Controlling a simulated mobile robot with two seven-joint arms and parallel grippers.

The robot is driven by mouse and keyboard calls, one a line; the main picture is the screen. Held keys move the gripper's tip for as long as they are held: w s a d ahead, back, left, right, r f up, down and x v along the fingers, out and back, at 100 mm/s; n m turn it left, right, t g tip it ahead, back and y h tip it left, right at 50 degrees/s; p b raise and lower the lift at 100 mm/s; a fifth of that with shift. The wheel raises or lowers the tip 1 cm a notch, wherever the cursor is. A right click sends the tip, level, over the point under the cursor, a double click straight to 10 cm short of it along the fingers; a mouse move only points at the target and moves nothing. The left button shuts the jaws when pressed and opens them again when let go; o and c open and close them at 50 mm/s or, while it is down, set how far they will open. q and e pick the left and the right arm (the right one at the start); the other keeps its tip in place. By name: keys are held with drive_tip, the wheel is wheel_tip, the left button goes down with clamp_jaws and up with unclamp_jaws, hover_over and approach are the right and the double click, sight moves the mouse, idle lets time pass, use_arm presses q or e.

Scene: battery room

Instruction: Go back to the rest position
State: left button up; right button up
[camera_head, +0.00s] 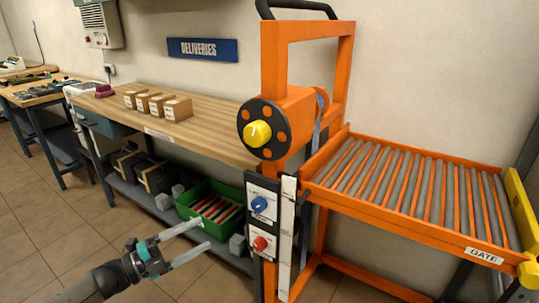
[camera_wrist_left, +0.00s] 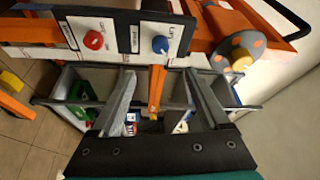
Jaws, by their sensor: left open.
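My left gripper (camera_head: 203,234) is low in the head view, in front of the bench's lower shelf and left of the machine's switch panel. Its two fingers are apart with nothing between them. In the left wrist view the fingers (camera_wrist_left: 163,76) also stand apart and empty, pointing toward the bench shelf and the orange frame. The switch panel (camera_head: 262,220) carries a blue knob (camera_head: 259,204) and a red knob (camera_head: 260,243). These knobs also show in the left wrist view, red (camera_wrist_left: 93,40) and blue (camera_wrist_left: 160,44). My right gripper does not show.
The orange roller conveyor (camera_head: 410,190) with a GATE label stands at the right. A wooden bench (camera_head: 210,125) bears several small cartons (camera_head: 177,109). A green crate (camera_head: 196,192) sits on its lower shelf close to my left gripper. Tiled floor (camera_head: 50,240) is clear at the left.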

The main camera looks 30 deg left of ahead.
use_arm(q)
drive_tip(key=s+d+f+n+g+y+p, duration=0.1)
drive_tip(key=s+f+n+g+y, duration=0.15)
drive_tip(key=f+n, duration=0.45)
drive_tip(key=s+f+n+g+y, duration=0.2)
drive_tip(key=s+f+y, duration=0.2)
drive_tip(key=f, duration=0.8)
drive_tip(key=s+d+f+n+g+y+p, duration=0.1)
drive_tip(key=s+f+n+g+y, duration=0.25)
drive_tip(key=f, duration=0.55)
drive_tip(key=s+d+f+n+g, duration=0.3)
drive_tip(key=s+d+f, duration=0.3)
drive_tip(key=s, duration=0.3)
drive_tip(key=s+d+f+n+g, duration=0.3)
drive_tip(key=s+d+f, duration=0.3)
drive_tip(key=s+d, duration=0.2)
drive_tip(key=shift+s+d+f+g+h+p, duration=0.3)
drive_tip(key=shift+s+h+p, duration=0.1)
drive_tip(key=shift+p, duration=0.05)
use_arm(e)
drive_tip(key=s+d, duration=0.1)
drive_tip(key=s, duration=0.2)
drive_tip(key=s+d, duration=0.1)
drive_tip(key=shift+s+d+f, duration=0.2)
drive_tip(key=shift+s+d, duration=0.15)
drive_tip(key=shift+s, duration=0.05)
use_arm(q)
drive_tip(key=shift+a, duration=0.1)
